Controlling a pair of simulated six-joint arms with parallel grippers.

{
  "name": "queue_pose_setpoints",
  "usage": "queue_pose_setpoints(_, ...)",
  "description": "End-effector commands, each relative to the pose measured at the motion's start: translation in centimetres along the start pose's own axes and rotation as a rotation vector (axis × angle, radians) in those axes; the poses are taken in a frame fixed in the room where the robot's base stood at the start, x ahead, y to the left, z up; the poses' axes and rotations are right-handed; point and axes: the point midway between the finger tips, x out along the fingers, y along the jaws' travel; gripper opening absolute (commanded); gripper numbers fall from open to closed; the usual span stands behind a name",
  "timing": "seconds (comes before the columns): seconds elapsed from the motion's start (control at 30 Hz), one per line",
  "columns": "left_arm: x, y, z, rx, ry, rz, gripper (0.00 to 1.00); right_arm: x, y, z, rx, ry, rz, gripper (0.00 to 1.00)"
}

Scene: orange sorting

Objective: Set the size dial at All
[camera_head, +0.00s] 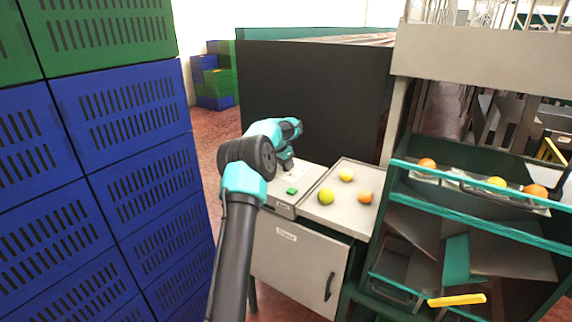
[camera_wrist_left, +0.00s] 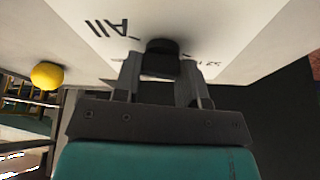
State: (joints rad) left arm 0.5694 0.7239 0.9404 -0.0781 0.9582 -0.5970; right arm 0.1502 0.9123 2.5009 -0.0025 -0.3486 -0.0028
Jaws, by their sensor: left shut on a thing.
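The size dial is a black knob (camera_wrist_left: 162,47) on a pale panel (camera_wrist_left: 260,25), seen in the left wrist view. My left gripper (camera_wrist_left: 160,68) is shut on the knob, with one finger on each side of it. Which mark the dial points at cannot be told. In the head view my left gripper (camera_head: 287,163) reaches down to the control box (camera_head: 312,178), hiding the dial. My right gripper is not in view.
A green button (camera_head: 291,190) is on the box near the gripper. A tray (camera_head: 334,211) with a few citrus fruits lies to its right. A green rack (camera_head: 480,226) with fruit stands farther right. Stacked blue crates (camera_head: 125,165) rise on the left.

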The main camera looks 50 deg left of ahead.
Motion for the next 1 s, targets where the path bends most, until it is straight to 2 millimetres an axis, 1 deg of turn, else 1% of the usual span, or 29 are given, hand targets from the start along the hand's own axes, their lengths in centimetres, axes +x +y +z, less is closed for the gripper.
queue_pose_setpoints(0.2, 0.03, -0.11, 0.00, 0.149, 0.000, 0.062, 0.15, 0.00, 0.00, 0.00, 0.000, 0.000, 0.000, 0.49)
queue_pose_setpoints(0.4, -0.01, -0.14, -0.02, 0.235, 0.000, 0.097, 0.15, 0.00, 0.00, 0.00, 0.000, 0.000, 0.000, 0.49)
queue_pose_setpoints(0.6, -0.02, -0.14, -0.01, 0.269, -0.001, 0.111, 0.15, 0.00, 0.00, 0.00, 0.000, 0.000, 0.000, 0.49)
queue_pose_setpoints(0.97, -0.03, -0.15, 0.00, 0.273, -0.001, 0.112, 0.15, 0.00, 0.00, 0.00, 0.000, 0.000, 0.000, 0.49)
queue_pose_setpoints(1.0, -0.02, -0.15, 0.01, 0.273, -0.001, 0.112, 0.41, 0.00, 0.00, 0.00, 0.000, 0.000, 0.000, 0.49)
